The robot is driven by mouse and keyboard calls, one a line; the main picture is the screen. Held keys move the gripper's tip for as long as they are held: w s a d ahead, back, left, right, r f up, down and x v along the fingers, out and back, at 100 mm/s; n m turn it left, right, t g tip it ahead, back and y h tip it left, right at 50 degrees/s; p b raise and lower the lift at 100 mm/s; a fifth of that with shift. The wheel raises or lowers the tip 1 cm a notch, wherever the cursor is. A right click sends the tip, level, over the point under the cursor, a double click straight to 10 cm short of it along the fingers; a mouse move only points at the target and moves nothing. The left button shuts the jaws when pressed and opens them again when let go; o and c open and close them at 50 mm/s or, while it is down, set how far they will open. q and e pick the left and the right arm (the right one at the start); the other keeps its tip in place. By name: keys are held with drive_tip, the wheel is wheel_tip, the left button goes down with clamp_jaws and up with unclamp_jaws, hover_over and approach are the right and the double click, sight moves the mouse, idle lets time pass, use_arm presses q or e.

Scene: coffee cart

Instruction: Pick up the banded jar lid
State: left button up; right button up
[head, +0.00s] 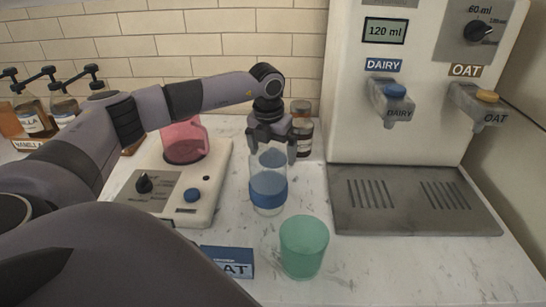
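A clear jar with a wide blue band (268,188) stands upright on the counter, left of the drip tray. My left gripper (272,153) points down at the jar's top. Its two fingers are spread apart, one at each side of the upper jar. I cannot tell whether they touch it. The gripper hides much of the jar's top, and I cannot make out a separate lid there. My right gripper is not in view.
A blender base with a pink pitcher (184,140) is left.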

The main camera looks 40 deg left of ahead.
use_arm(q)
drive_tip(key=c, duration=1)
drive_tip(key=shift+r, duration=0.15)
